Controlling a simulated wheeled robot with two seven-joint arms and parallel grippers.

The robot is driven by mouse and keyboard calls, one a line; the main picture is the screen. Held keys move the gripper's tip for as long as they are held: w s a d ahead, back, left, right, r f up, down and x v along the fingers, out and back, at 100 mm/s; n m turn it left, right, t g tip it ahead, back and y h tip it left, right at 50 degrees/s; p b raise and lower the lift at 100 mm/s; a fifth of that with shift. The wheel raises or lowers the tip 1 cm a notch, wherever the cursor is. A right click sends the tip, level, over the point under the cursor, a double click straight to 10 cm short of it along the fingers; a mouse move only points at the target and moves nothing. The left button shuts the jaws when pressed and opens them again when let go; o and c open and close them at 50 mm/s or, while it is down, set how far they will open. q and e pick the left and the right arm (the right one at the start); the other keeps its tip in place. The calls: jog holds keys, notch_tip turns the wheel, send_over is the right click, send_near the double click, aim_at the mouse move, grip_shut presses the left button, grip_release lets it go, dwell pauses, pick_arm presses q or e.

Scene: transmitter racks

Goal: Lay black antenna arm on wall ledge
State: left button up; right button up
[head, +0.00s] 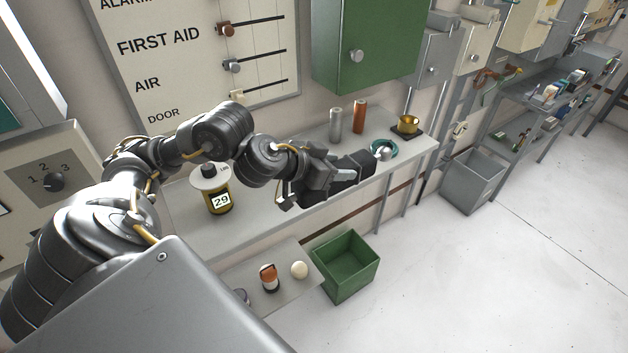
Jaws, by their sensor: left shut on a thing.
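The wall ledge (262,208) is a long grey shelf along the wall. My left gripper (352,172) is over the right half of the ledge, near its front edge, pointing right. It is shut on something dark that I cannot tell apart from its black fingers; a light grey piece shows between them. I cannot make out the black antenna arm for certain. Whether the held thing touches the ledge is unclear. My right gripper is not in view.
On the ledge stand a yellow jar (219,203) marked 29, a silver cylinder (335,125), a copper cylinder (359,116), a teal ring (392,147) and a brass cup (407,124). A green bin (345,265) and a grey bin (472,183) stand below. A green cabinet (370,45) hangs above.

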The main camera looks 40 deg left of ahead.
pick_arm(q)
jog(key=shift+w+a+f+b, duration=0.4)
jog(key=shift+a+f+b, duration=0.9)
jog(key=shift+f, duration=0.4)
jog(key=shift+w+a+f+b, duration=0.35)
jog(key=shift+a+f+b, duration=0.9)
jog(key=shift+f, duration=0.5)
jog(key=shift+w+a+f+b, duration=0.4)
jog(key=shift+a+f+b, duration=0.7)
jog(key=shift+a+f, duration=0.5)
jog(key=shift+d, duration=0.2)
jog(key=shift+f, duration=0.15)
jog(key=o, duration=1.3)
jog(key=shift+s+f, duration=0.1)
